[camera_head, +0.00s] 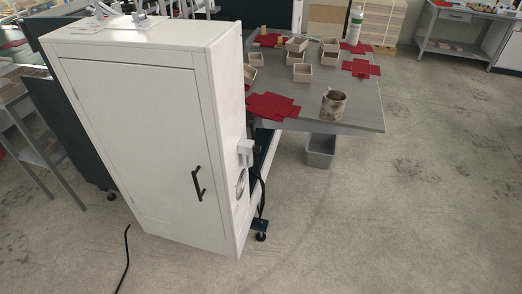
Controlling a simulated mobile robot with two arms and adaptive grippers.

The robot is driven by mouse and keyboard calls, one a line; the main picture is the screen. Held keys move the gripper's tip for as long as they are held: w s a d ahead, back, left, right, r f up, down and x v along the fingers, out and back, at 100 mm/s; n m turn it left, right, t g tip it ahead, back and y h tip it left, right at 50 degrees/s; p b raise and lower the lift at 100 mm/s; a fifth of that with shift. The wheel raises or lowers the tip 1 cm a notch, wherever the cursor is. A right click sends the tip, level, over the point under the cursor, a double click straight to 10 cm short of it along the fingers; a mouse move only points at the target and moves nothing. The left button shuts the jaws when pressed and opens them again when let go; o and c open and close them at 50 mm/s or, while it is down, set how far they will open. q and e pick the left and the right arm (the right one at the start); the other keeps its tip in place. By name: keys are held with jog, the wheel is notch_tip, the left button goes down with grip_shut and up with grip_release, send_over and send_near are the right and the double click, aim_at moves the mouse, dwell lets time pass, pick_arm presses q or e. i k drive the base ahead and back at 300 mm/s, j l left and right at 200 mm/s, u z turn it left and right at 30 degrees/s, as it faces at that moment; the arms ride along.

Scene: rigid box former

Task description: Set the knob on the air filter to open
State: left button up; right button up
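A tall white cabinet (135,140) with a black door handle (198,184) stands left of the middle. On its narrow right side are a small white box-shaped fitting (245,148) and, below it, a round grey part (240,184). These may belong to the air filter, but they are seen at a steep angle and are too small to tell. I cannot make out a knob or its setting. Neither of my grippers is in view.
A grey bin (320,151) stands below. Black cable (126,260) lies on the floor. Floor at the right is clear.

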aim_at(257, 148)
jog(key=i+l, duration=1.4)
jog(key=i, duration=0.2)
